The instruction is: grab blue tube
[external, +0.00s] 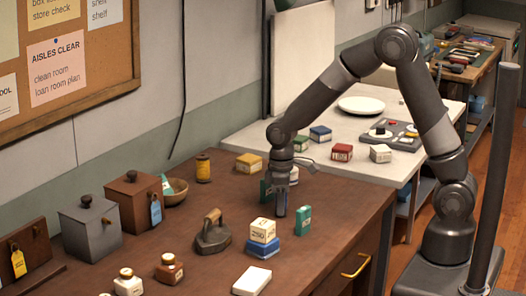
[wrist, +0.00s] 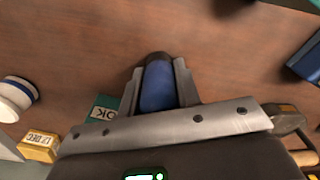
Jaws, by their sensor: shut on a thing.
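In the wrist view the blue tube (wrist: 158,88) stands between the two fingers of my gripper (wrist: 159,82), which are shut on its sides. Its far end looks dark. In the external view my gripper (external: 281,205) points down at the brown tabletop, among small boxes. The tube is mostly hidden by the fingers there, and I cannot tell whether it touches the table.
A teal box (external: 304,220) stands just right of my gripper, and another (external: 266,191) close behind-left. A cream box (external: 263,230) sits on a blue box (external: 262,247) in front. A flat iron (external: 213,235) stands front-left. Bare wood (external: 345,205) lies right.

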